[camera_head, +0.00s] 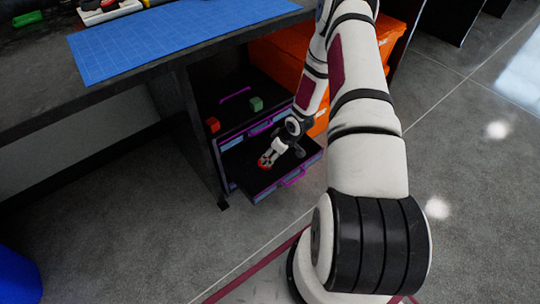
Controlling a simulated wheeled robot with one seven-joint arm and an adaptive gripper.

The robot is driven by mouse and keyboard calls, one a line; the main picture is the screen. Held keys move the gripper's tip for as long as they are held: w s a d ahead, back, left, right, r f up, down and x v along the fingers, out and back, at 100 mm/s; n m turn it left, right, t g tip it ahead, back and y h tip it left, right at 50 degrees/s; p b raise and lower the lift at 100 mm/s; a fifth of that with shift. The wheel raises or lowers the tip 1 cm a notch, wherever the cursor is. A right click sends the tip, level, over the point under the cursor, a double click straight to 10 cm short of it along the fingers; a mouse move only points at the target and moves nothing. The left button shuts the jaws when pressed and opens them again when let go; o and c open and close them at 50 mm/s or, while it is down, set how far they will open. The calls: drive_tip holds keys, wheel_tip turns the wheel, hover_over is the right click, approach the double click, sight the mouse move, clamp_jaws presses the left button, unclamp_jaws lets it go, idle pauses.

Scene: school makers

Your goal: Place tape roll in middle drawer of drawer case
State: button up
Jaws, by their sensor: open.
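The dark drawer case (232,118) with purple trim stands under the workbench. One drawer (305,166) is pulled out toward the front right, below a shut drawer front with a purple handle (261,128). I cannot tell for certain which level the open drawer is. My gripper (267,161) points down and left over the open drawer, with its tips over the inside; it is open. A small red patch shows at the fingertips. I cannot tell whether this is the tape roll or part of the gripper. No tape roll is clearly visible elsewhere.
A green block (256,104) and a red block (213,125) sit on top of the case. Orange boxes (277,61) stand behind my arm. The bench leg (204,145) is close left of the case. A blue mat (180,38) lies on the bench. Floor is clear in front.

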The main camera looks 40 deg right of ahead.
wheel_tip(320, 180, up, 19)
drive_tip(key=d+g+h+p, duration=0.1)
drive_tip(key=g+h, duration=0.1)
drive_tip(key=s+a+r+m+h, duration=0.1)
drive_tip(key=s+a+r, duration=0.2)
drive_tip(key=r, duration=0.6)
drive_tip(key=s+a+r+m+h, duration=0.1)
drive_tip(key=s+a+r, duration=0.25)
drive_tip(key=r, duration=0.55)
drive_tip(key=s+a+r+m+g, duration=0.1)
drive_tip(key=s+a+r, duration=0.3)
drive_tip(key=s+r, duration=0.25)
drive_tip(key=s+a+r+g, duration=0.1)
drive_tip(key=s+a+r, duration=0.4)
drive_tip(key=s, duration=0.2)
drive_tip(key=s+a+r+y, duration=0.1)
drive_tip(key=s+a, duration=0.2)
drive_tip(key=s, duration=0.4)
drive_tip(key=s+a+r+y, duration=0.1)
drive_tip(key=s+a, duration=0.3)
drive_tip(key=s, duration=0.3)
drive_tip(key=shift+s+r+m+y, duration=0.15)
drive_tip(key=shift+s+m+y, duration=0.15)
drive_tip(key=shift+s, duration=0.1)
wheel_tip(320, 180, up, 31)
drive_tip(key=t+p, duration=0.3)
drive_tip(key=p, duration=2.6)
drive_tip(key=shift+d+t, duration=0.3)
drive_tip(key=shift+t, duration=0.1)
